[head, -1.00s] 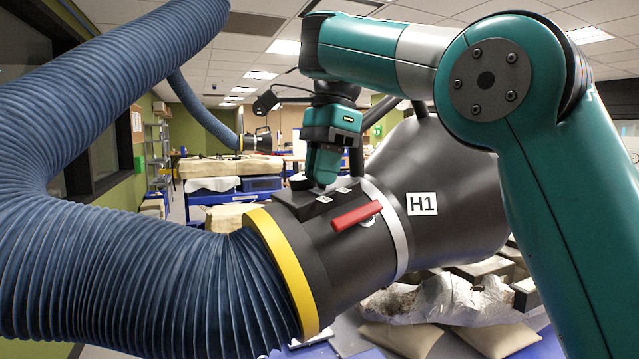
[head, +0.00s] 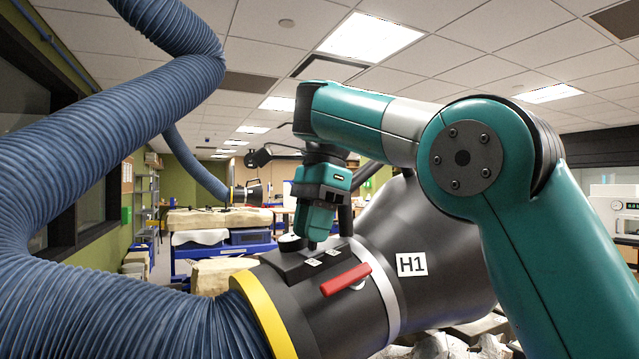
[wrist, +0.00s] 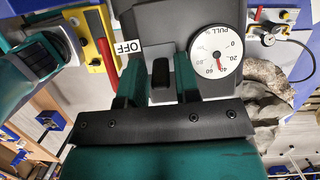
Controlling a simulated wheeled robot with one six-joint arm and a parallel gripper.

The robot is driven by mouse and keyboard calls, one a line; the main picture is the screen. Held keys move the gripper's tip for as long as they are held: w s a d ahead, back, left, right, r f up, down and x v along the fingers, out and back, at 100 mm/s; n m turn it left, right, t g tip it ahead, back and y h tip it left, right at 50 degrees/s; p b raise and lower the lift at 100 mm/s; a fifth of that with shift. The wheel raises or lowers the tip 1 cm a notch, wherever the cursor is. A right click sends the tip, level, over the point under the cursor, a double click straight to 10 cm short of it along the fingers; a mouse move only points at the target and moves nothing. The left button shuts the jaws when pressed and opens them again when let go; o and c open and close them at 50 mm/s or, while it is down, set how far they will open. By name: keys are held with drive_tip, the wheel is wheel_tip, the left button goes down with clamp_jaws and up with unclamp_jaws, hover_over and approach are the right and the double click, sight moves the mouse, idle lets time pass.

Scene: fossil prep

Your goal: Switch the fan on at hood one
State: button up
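Hood one (head: 440,240) is a dark cone labelled H1, with a blue ribbed hose joined by a yellow collar. A dark control box (head: 290,268) sits on top of its neck, with two small labels and a round gauge. In the wrist view, a black rocker switch (wrist: 161,72) stands on a grey plate beside an OFF label (wrist: 129,47). My gripper (wrist: 157,78) is open, its two fingers on either side of the switch; I cannot tell whether they touch it. In the head view my gripper (head: 318,238) points down at the box. Any ON label is hidden.
A red lever (head: 346,279) sticks out of the hood's neck near the box. The gauge (wrist: 214,52) reads PULL %, its needle near 40. The blue hose (head: 90,150) fills the left side. Benches with pale blocks (head: 215,220) stand behind.

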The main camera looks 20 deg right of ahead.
drive_tip(key=p+v, duration=1.1)
drive_tip(key=v, duration=0.5)
drive_tip(key=shift+r, duration=0.35)
